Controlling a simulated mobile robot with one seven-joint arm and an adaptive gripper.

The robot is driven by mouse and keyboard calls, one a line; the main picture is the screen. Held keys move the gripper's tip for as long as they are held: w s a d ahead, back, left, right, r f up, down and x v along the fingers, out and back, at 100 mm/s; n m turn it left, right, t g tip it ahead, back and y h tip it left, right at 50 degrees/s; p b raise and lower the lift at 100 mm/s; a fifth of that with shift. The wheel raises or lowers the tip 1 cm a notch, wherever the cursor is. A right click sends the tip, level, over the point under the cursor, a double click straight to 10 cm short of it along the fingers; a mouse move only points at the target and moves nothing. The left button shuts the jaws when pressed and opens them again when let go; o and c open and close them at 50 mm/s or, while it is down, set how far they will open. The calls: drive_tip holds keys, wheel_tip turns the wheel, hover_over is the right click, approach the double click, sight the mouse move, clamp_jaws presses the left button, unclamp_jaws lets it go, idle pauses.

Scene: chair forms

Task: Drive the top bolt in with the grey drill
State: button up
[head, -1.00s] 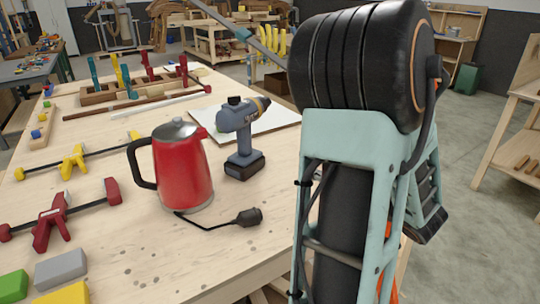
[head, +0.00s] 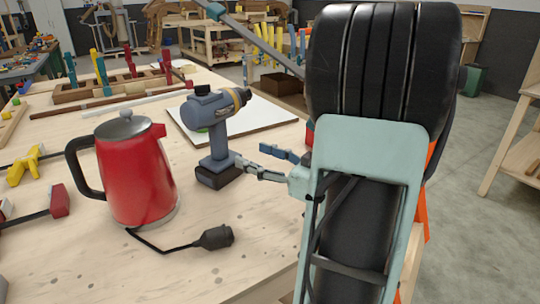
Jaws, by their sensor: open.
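The grey drill (head: 212,132) stands upright on its dark battery base on the wooden workbench, right of the red kettle, with its chuck pointing right and away. My gripper (head: 252,160) reaches in from the right at the height of the drill's handle. Its fingers are open; the nearer one ends close beside the lower handle, and I cannot tell whether it touches. No top bolt can be made out in this view. My arm hides part of the bench's right side.
The red kettle (head: 133,172) stands left of the drill, its black cord and plug (head: 215,237) lying in front. A white board (head: 255,120) lies behind the drill. Yellow and red clamps (head: 28,166) lie at the left. The bench front is mostly clear.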

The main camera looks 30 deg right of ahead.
sight(222, 127)
drive_tip(key=x, duration=1.2)
drive_tip(key=shift+d+f, duration=0.1)
drive_tip(key=shift+d, duration=0.1)
drive_tip(key=shift+c, duration=0.4)
clamp_jaws()
drive_tip(key=shift+w+r+p, duration=0.1)
drive_tip(key=shift+r+p, duration=1.55)
drive_tip(key=shift+r, duration=0.6)
